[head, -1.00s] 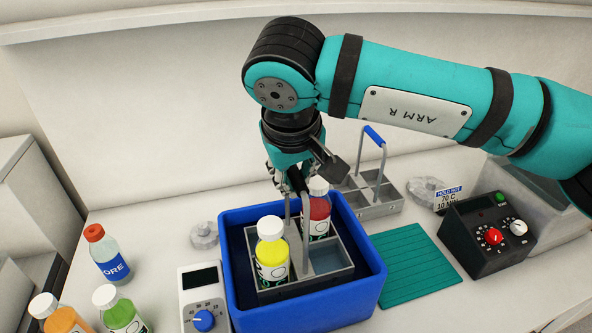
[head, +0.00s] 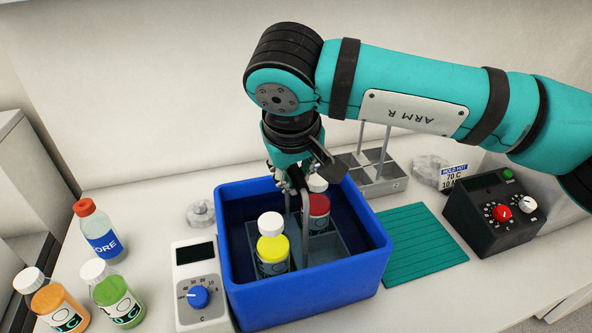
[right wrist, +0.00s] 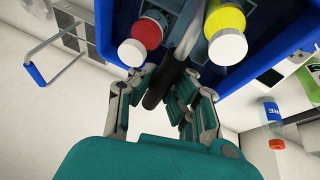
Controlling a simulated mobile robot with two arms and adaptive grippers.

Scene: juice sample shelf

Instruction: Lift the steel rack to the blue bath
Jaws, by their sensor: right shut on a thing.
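The steel rack (head: 305,240) is low inside the blue bath (head: 296,306), below its rim, and looks bluish there. It carries a bottle of yellow juice (head: 271,250) and a bottle of red juice (head: 318,205), both white-capped and upright. My right gripper (head: 287,180) is above the bath, shut on the rack's black handle, which also shows in the right wrist view (right wrist: 158,88). Whether the rack touches the bath floor I cannot tell. My left gripper is out of view.
A second steel rack (head: 378,186) stands behind the bath, empty where visible. A dial controller (head: 195,295) stands left of the bath; several bottles are farther left. A green mat (head: 415,245) and a black control box (head: 492,217) are at right.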

